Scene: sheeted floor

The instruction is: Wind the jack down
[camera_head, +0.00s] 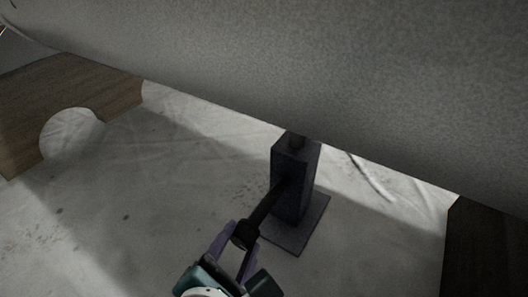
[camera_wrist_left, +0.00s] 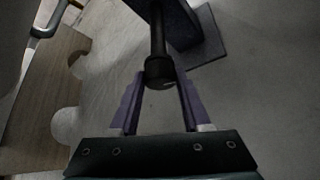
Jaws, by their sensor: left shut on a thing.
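The jack (camera_head: 287,190) is a dark square post standing upright on a flat square plate (camera_head: 311,229) on the floor. Its top meets the underside of a large grey body. A black crank handle (camera_head: 264,207) slants from the jack's side toward me and ends in a round knob. My left gripper (camera_head: 240,243) has its purple fingers on either side of this knob, shut on it. In the left wrist view the knob (camera_wrist_left: 160,72) sits between the fingertips, with the jack (camera_wrist_left: 184,25) behind it. My right gripper is not in view.
The large grey body (camera_head: 300,70) hangs low across the top of the head view. A wooden support with a curved cutout (camera_head: 95,80) stands at the left, a dark block (camera_head: 485,250) at the right.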

